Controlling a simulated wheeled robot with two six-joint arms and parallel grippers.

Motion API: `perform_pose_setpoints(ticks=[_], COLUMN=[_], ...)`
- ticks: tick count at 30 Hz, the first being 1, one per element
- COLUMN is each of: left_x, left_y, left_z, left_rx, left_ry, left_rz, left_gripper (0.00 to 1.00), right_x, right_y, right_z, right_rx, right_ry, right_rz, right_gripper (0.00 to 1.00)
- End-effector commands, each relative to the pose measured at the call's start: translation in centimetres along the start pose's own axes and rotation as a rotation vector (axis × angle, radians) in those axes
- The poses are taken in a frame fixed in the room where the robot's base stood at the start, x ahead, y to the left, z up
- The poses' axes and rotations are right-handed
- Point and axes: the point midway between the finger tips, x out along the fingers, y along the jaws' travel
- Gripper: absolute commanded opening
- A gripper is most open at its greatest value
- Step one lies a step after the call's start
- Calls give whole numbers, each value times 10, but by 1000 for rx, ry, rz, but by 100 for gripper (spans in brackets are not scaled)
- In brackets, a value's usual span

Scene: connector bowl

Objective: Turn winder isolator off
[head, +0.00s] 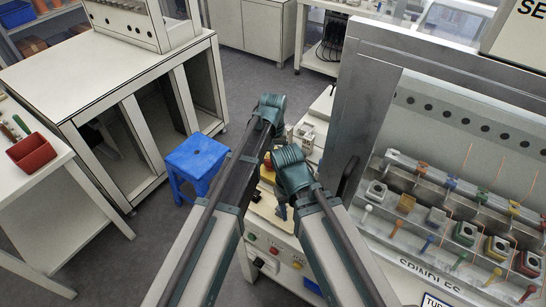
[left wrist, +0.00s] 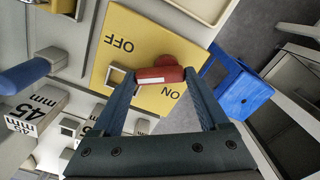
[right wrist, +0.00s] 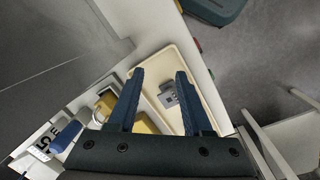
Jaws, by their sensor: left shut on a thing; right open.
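The winder isolator is a yellow plate (left wrist: 118,62) marked OFF and ON, with a red handle (left wrist: 158,75), in the left wrist view. My left gripper (left wrist: 160,74) is shut on the red handle, a finger at each end. The handle lies across the plate near the ON mark, and its round red hub shows just behind it. In the head view my arms largely cover the isolator; a bit of yellow shows between them. My right gripper (right wrist: 160,74) is open and empty above a cream tray (right wrist: 196,72) holding a grey part (right wrist: 168,96).
A blue stool (head: 197,158) stands on the floor left of my arms. A grey spindle panel (head: 440,130) with coloured parts stands at the right.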

Motion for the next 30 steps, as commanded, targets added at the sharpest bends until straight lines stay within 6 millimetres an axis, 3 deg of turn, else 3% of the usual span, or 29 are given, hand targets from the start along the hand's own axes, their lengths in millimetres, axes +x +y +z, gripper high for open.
perform_pose_setpoints(ticks=[15, 30], left_x=[0, 0], left_y=[-1, -1], left_z=[4, 5], left_rx=[414, 562], left_ry=[0, 0], left_rz=[0, 0], left_gripper=[22, 22], right_x=[0, 0], right_y=[0, 0], right_z=[0, 0], right_rx=[0, 0], right_ry=[0, 0], right_rz=[0, 0], right_gripper=[50, 50])
